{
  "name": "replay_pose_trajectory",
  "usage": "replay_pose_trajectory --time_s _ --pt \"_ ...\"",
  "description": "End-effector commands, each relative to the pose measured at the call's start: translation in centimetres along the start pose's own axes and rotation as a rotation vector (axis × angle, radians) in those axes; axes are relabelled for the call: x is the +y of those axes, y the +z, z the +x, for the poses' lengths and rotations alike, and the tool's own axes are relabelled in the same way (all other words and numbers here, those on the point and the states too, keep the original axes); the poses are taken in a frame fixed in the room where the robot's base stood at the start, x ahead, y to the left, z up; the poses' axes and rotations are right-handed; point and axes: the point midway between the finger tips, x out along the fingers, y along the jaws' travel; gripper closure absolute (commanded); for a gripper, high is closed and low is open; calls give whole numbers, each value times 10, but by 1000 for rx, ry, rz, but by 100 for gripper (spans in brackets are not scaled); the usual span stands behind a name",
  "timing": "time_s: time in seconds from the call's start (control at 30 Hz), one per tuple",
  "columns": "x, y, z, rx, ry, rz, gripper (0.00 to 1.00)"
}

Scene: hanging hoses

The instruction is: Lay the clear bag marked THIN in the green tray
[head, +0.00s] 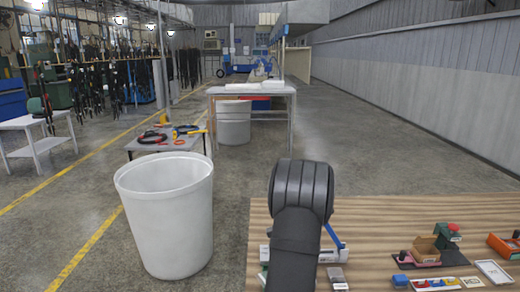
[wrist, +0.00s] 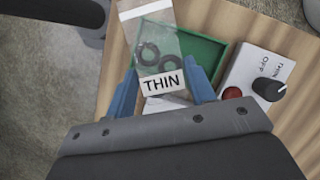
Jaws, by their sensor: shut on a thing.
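The clear bag marked THIN (wrist: 155,38) is in the wrist view, with dark rings inside and a white label at its near end. My gripper (wrist: 162,90) has blue fingers on both sides of the label end and is shut on the bag. The green tray (wrist: 208,52) lies on the wooden table just beyond, partly behind the bag and a finger. The bag overlaps the tray in this view; I cannot tell its height above it. In the head view my arm hides the bag and tray, and only a blue finger (head: 334,236) shows.
A white box (wrist: 258,78) with a black knob, red lamp and THIN/OFF lettering stands right of the tray. On the table's right are a brown box (head: 422,248), a small white tray (head: 493,272) and an orange bin (head: 503,246). A white barrel (head: 168,220) stands left of the table.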

Motion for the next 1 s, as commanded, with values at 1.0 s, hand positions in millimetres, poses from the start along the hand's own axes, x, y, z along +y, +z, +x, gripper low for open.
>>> replay_pose_trajectory --time_s 1.0 --pt "-27 47 47 2 343 -833 88"
